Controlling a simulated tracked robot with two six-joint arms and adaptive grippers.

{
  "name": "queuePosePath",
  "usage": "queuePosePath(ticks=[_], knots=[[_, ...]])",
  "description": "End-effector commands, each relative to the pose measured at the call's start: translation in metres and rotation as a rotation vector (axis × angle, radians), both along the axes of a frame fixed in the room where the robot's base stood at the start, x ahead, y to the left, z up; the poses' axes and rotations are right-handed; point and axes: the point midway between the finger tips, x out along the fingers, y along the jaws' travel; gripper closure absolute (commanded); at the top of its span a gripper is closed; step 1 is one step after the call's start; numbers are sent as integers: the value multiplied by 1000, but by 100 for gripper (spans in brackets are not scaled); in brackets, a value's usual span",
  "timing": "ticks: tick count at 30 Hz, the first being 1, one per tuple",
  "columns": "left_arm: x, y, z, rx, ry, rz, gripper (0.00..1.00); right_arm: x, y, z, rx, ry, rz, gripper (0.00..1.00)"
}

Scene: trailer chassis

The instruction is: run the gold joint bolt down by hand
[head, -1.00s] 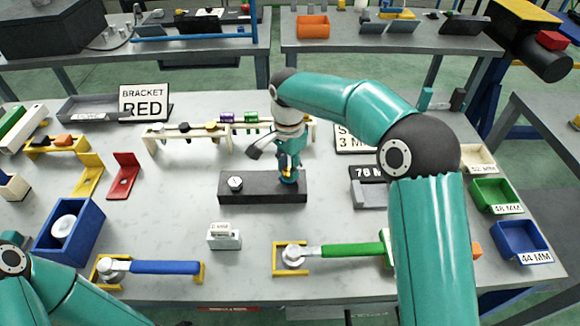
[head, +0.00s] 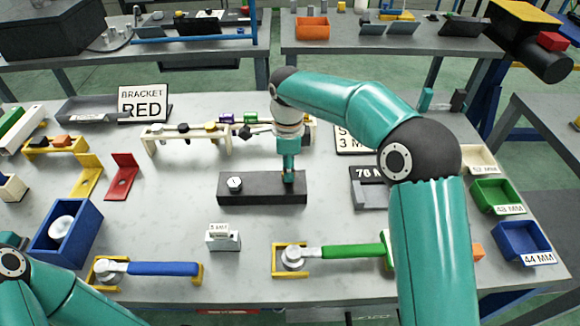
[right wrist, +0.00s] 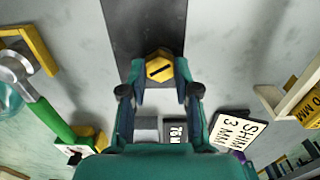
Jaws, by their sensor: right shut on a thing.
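The gold joint bolt (right wrist: 158,68) has a hex head with a dark slot, seen from above in the right wrist view. It stands at the right end of the dark block (head: 262,190), which lies mid-bench; the block also runs up the right wrist view (right wrist: 150,25). My right gripper (head: 288,176) points down over that end. In the right wrist view its two fingertips (right wrist: 160,80) are shut on the bolt head, one on each side. In the head view the gripper mostly hides the bolt. My left gripper is out of view.
A silver bolt head (head: 235,184) is at the block's left end. A white rack (head: 185,133) stands behind. In front are a small labelled stand (head: 222,238), a green-handled wrench (head: 345,251) and a blue-handled wrench (head: 165,268). Bare bench surrounds the block.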

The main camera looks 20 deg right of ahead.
Motion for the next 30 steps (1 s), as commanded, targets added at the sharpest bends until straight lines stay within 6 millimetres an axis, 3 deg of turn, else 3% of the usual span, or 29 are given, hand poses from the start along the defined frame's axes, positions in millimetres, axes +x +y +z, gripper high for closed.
queuePosePath(ticks=[1,14,15,19,30], knots=[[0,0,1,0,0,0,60,3,1,6,4,-19,-10,100],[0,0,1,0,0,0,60,4,1,6,4,-19,-18,100],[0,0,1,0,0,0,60,4,1,6,4,-19,-18,64],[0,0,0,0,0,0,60,3,0,5,4,-13,-17,44],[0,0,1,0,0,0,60,1,0,5,1,-7,-16,44]])
